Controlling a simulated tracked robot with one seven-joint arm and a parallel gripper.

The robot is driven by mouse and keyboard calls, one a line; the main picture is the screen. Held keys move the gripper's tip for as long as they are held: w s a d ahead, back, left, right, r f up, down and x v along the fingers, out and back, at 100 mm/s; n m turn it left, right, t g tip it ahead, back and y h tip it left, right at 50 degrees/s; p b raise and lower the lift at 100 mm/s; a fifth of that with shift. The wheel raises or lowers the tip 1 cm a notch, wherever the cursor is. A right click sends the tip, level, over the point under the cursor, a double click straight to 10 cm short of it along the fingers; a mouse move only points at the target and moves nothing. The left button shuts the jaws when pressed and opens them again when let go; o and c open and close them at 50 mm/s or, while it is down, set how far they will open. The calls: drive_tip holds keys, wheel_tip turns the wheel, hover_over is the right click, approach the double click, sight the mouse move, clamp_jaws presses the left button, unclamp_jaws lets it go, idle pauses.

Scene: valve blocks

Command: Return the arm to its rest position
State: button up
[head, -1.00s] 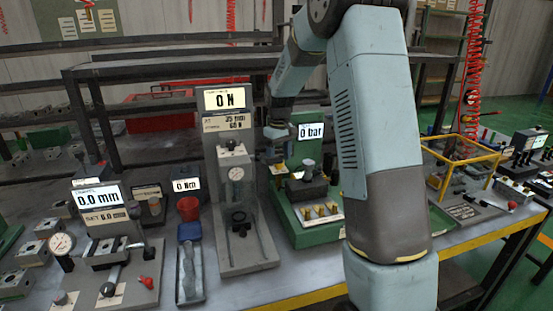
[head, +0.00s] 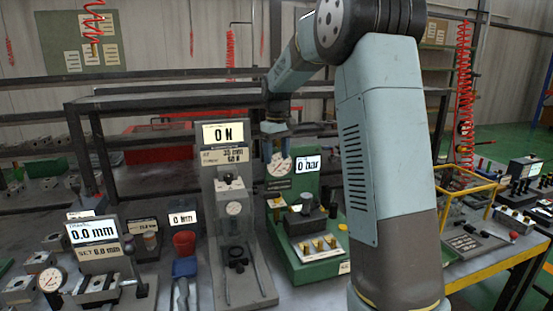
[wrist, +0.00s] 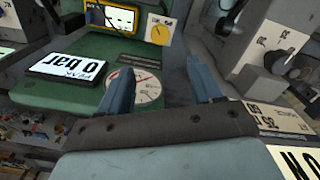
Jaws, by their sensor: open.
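My gripper (head: 277,150) hangs in the head view in front of the green test stand (head: 312,258), above its dark block, with its fingers pointing down. The fingers are apart and nothing is between them. In the wrist view my gripper (wrist: 168,80) shows two blue-grey fingers spread apart, with a round dial gauge (wrist: 147,92) seen behind the left finger. The stand's "0 bar" display (wrist: 72,70) is left of the fingers there; it also shows in the head view (head: 308,163). My arm rises at the right of the head view and bends over to the left.
A tall grey stand (head: 228,190) reading "0 N" is just left of my gripper. A yellow frame (head: 468,187) is at the right. A dark rack shelf (head: 170,98) runs behind the bench.

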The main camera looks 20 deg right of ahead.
drive_tip(key=s+a+r+m+t, duration=0.15)
drive_tip(key=s+r, duration=0.25)
drive_tip(key=s, duration=0.6)
drive_tip(key=s+r+m+t, duration=0.15)
drive_tip(key=s+r, duration=0.25)
drive_tip(key=s, duration=0.6)
drive_tip(key=s+f+m+t, duration=0.1)
drive_tip(key=s+f, duration=0.3)
drive_tip(key=s, duration=1.3)
drive_tip(key=shift+s+m+t, duration=0.3)
drive_tip(key=shift+s+t, duration=0.1)
drive_tip(key=shift+t, duration=0.4)
drive_tip(key=shift+c, duration=0.5)
